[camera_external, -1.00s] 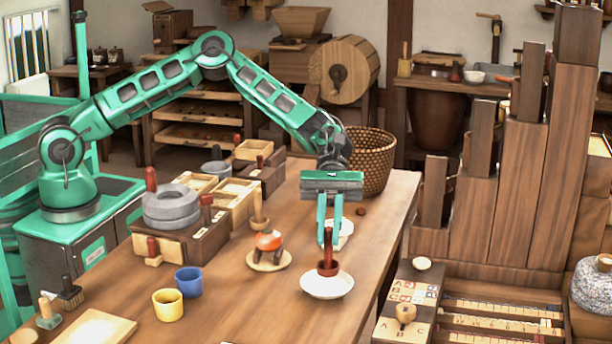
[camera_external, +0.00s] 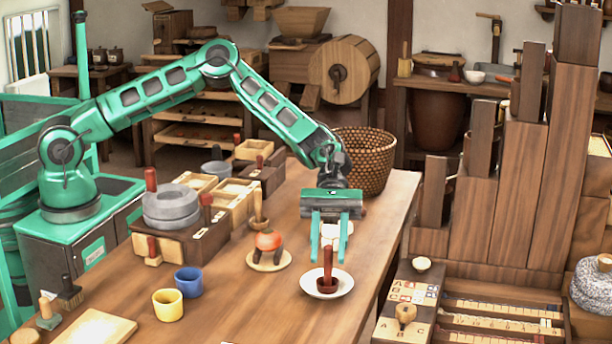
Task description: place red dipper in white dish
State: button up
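The red dipper (camera_external: 327,281) stands in the white dish (camera_external: 314,290) on the wooden table, its handle pointing up. My gripper (camera_external: 328,259) is open above the dish, its two green fingers apart on either side of the handle's top. Nothing is held between the fingers. The dipper's cup rests inside the dish's rim.
A wooden plate with an orange-red object (camera_external: 268,241) stands left of the dish. A blue cup (camera_external: 188,282) and a yellow cup (camera_external: 168,305) are further left. Another white dish is partly hidden behind my gripper. A wicker basket (camera_external: 363,160) stands behind.

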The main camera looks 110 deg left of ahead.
jog(key=v, duration=1.2)
jog(key=s+d+r+m+g+y, duration=0.35)
jog(key=s+d+m, duration=0.35)
jog(key=s+d, duration=0.35)
jog(key=s+d+r+m+g+y, duration=0.2)
jog(key=s+d+m+y, duration=0.3)
jog(key=s+d, duration=0.55)
jog(key=s+a+r+m+t+y, duration=0.1)
jog(key=s+m, duration=0.6)
jog(key=s, duration=0.9)
jog(key=s+a+r+m+t+y, duration=0.1)
jog(key=s+a+m+y, duration=0.2)
jog(key=s, duration=1.4)
jog(key=a+m, duration=0.2)
jog(key=m, duration=0.3)
jog(key=shift+r+y, duration=0.35)
jog(key=shift+r, duration=0.05)
jog(key=shift+s, duration=0.15)
